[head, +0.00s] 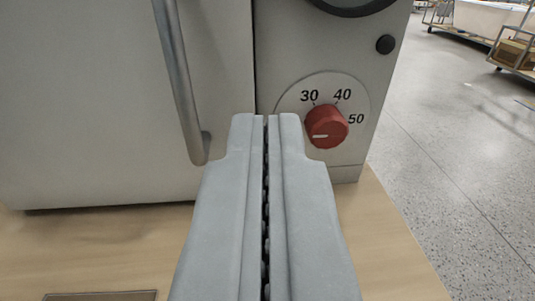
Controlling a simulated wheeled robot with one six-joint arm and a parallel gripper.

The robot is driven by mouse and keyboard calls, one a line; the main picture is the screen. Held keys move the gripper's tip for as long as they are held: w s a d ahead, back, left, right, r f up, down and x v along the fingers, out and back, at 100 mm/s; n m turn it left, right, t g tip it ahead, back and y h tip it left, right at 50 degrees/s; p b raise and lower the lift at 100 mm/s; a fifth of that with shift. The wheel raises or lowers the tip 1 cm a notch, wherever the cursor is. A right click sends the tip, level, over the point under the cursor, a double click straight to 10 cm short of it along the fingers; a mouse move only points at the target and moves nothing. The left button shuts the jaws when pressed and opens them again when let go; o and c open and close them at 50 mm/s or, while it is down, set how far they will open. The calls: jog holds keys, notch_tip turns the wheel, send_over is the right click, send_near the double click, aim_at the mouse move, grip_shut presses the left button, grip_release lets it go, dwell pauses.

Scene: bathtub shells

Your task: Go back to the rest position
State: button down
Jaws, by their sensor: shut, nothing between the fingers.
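My gripper (266,118) is shut and empty, its two grey fingers side by side and pointing at the front of a grey cabinet-like appliance (90,90). In the picture, the fingertips lie to the left of a red knob (326,127) and cover part of its round dial plate (350,95), which is marked 30, 40 and 50. The white mark on the knob points left. I cannot tell whether the fingertips touch the appliance.
A metal handle (180,80) runs down the appliance door to the left of my fingers. A black button (386,44) sits above the dial. The appliance stands on a wooden top (390,250). Open speckled floor (460,150) lies to the right, with a white tub (485,18) and carts beyond.

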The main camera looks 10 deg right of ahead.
jog(key=s+r+n+y, duration=0.1)
jog(key=s+r, duration=0.3)
jog(key=s, duration=0.9)
jog(key=s+r, duration=0.4)
jog(key=s, duration=0.9)
jog(key=s+f, duration=0.2)
jog(key=s, duration=2)
jog(key=shift+s+a+f+g+y, duration=0.25)
jog(key=shift+s+a+g+y, duration=0.05)
jog(key=shift+s+a+y, duration=0.1)
jog(key=c, duration=2.2)
grip_release()
